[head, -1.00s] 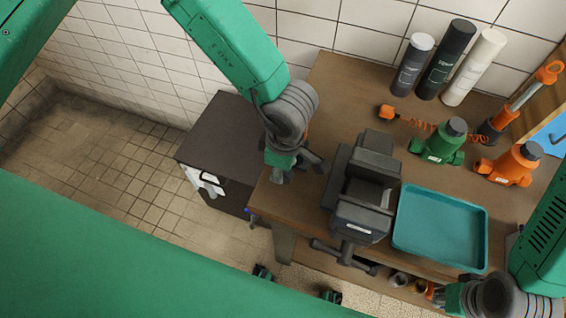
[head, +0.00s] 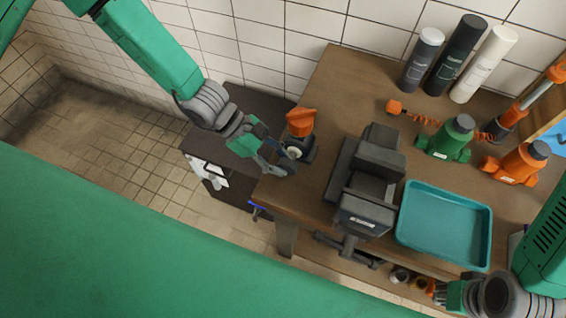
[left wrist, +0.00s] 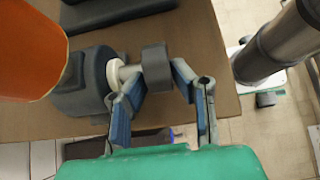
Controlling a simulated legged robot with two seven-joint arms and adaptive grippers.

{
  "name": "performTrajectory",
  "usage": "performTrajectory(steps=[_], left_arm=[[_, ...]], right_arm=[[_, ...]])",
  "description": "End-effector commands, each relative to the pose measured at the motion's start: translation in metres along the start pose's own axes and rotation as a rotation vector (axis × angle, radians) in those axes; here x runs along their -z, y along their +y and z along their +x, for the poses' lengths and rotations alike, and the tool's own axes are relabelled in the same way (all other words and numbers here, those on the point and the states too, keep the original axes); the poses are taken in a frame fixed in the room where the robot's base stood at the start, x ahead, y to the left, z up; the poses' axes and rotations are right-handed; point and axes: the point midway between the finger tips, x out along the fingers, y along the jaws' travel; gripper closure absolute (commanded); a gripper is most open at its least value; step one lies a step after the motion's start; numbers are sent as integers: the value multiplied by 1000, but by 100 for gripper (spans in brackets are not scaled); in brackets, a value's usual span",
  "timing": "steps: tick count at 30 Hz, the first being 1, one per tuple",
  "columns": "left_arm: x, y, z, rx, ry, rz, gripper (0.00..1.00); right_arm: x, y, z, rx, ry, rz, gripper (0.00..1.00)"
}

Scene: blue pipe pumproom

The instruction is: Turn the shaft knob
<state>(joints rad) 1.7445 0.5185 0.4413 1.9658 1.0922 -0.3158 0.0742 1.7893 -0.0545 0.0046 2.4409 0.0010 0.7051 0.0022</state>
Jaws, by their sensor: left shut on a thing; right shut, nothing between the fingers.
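A small dark grey device with an orange top (head: 301,122) stands near the left end of the wooden bench. In the left wrist view its grey body (left wrist: 82,82) carries a pale shaft (left wrist: 120,74) ending in a dark grey knob (left wrist: 156,68). My left gripper (head: 277,160) is beside the device, its blue-padded fingers (left wrist: 156,88) on either side of the knob and shut on it. In the head view the fingers partly hide the knob. My right gripper (head: 440,293) is shut and empty at the bottom right, beside the bench's front.
A black vise (head: 368,180) stands right of the device, with a teal tray (head: 402,235) beyond it. Green (head: 452,138) and orange (head: 517,163) jacks and several canisters (head: 455,55) stand farther back. A dark cabinet (head: 236,118) is left of the bench.

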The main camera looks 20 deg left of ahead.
Motion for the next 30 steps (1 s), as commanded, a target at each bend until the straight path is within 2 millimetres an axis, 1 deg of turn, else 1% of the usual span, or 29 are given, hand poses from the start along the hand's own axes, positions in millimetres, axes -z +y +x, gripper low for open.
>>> performTrajectory(steps=[1, 6, 12, 15, 21, 30], left_arm=[[8, 4, 2, -9, -41, 0, 100], [11, 3, 5, -8, -181, -2, 100], [13, 3, 6, -8, -308, -3, 100], [13, 3, 6, -7, -352, -3, 100], [12, 2, 6, -6, -408, -4, 100], [12, 2, 6, -5, -426, -6, 100]], right_arm=[[-1, 0, 12, 0, 0, 0, 100], [-2, 0, 35, 0, 0, 0, 100], [-3, 0, 58, 0, 0, 0, 100], [-4, -1, 66, 0, 0, 0, 100], [-4, -1, 75, 0, 0, 0, 100], [-4, -1, 77, 0, 0, 0, 100]])
